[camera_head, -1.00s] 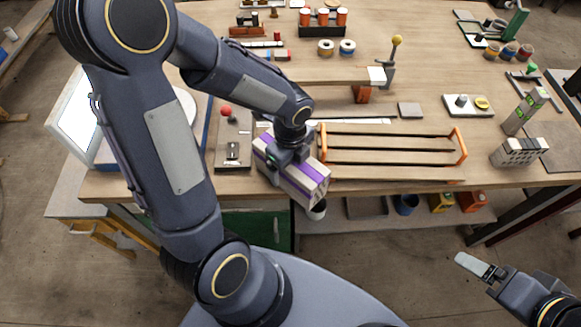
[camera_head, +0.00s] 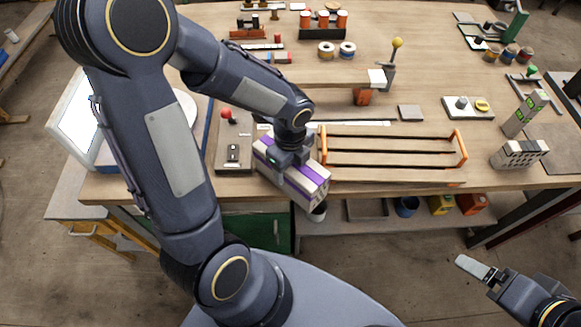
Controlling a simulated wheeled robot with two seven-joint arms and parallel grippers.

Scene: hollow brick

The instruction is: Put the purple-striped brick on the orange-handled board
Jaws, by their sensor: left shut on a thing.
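The purple-striped brick (camera_head: 305,184) is a pale block with purple bands, at the table's front edge left of centre. My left gripper (camera_head: 285,160) comes down on it from above and is shut on it. Whether the brick touches the table top is hard to tell. The orange-handled board (camera_head: 390,173) is a slatted wooden board with an orange handle at each end, just right of the brick. Its left handle (camera_head: 323,144) stands close to the brick. My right gripper (camera_head: 475,267) is low at the right, off the table; its jaws are not clear.
A lever box (camera_head: 233,153) sits left of the brick. Behind the board are a wooden beam on an orange support (camera_head: 362,97) and a yellow-knobbed post (camera_head: 396,44). Right of the board stand a pale block with holes (camera_head: 519,154) and a tilted grey block (camera_head: 524,113).

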